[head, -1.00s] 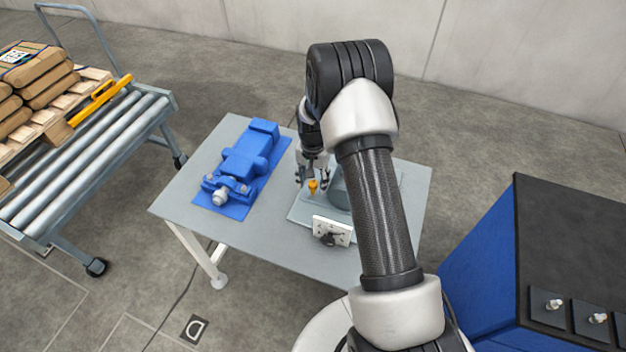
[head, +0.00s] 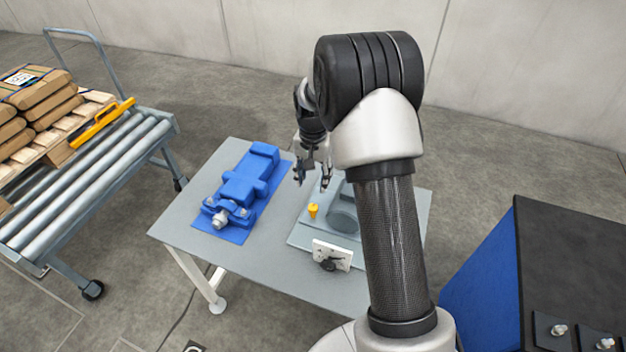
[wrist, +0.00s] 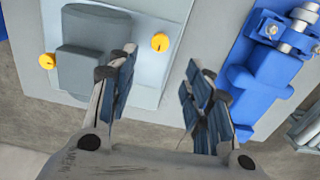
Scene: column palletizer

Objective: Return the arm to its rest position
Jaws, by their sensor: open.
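My gripper (head: 313,181) is open and empty, raised above the back part of the grey table (head: 190,222). In the wrist view my gripper (wrist: 158,95) shows its two fingers spread apart, with nothing between them. Below it on the table is a pale plate with a grey cylindrical part (head: 342,214) and a yellow knob (head: 313,210). My arm hides part of the plate's right side in the head view. The wrist view shows the grey part (wrist: 92,75) with a yellow knob (wrist: 160,42) on one side and another on the other side.
A blue vise-like fixture (head: 243,185) lies on a blue mat at the table's left. A white plate with a dark knob (head: 331,255) is at the front. A roller cart (head: 90,170) with stacked sacks (head: 38,90) stands left. A blue, black-topped cabinet (head: 575,260) stands right.

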